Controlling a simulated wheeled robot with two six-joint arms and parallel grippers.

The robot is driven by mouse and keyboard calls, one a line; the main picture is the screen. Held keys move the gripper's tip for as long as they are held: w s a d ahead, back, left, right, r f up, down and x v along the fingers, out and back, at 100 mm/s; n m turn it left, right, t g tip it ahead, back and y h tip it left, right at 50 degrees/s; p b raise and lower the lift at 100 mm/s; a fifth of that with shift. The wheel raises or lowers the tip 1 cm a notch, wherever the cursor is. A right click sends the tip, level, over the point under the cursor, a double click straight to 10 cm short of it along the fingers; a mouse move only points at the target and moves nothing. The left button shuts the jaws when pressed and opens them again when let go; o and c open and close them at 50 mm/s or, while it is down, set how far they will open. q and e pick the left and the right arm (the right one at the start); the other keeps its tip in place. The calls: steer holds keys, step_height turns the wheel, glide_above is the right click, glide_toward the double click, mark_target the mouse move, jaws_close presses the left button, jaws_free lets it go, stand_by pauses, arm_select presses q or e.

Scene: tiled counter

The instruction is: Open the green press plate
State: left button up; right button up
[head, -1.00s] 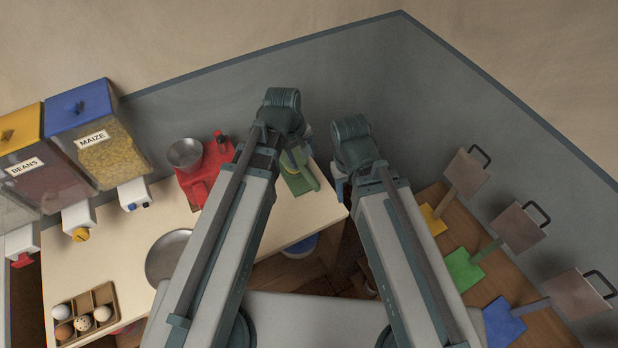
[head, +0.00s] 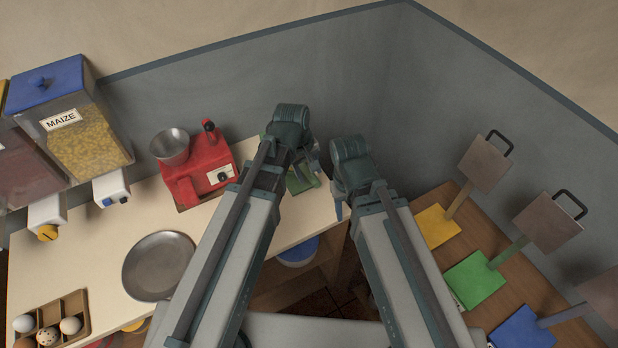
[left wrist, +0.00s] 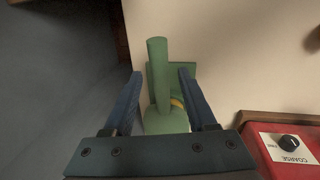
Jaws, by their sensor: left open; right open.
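A green press (head: 302,181) sits on the cream counter, partly hidden behind my left arm and gripper in the head view. In the left wrist view, its green bar-like handle (left wrist: 158,72) runs between the fingers, above a rounded green plate (left wrist: 166,122) and a flat green base (left wrist: 184,72). A thin yellowish edge shows beside the plate. My left gripper (left wrist: 161,75) is open, one finger on each side of the handle, with no clear grip on it. My right gripper (head: 338,208) is open and empty, right of the press by the counter's end.
A red grinder (head: 200,168) stands left of the press, near my left arm. A steel pan (head: 160,266) and egg tray (head: 70,310) lie further left. At right, a wooden surface holds yellow (head: 437,226), green (head: 474,280) and blue (head: 522,328) squares with posts and handled plates.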

arm_select(q)
steer(key=shift+f, duration=0.1)
jaws_close()
stand_by(1.4)
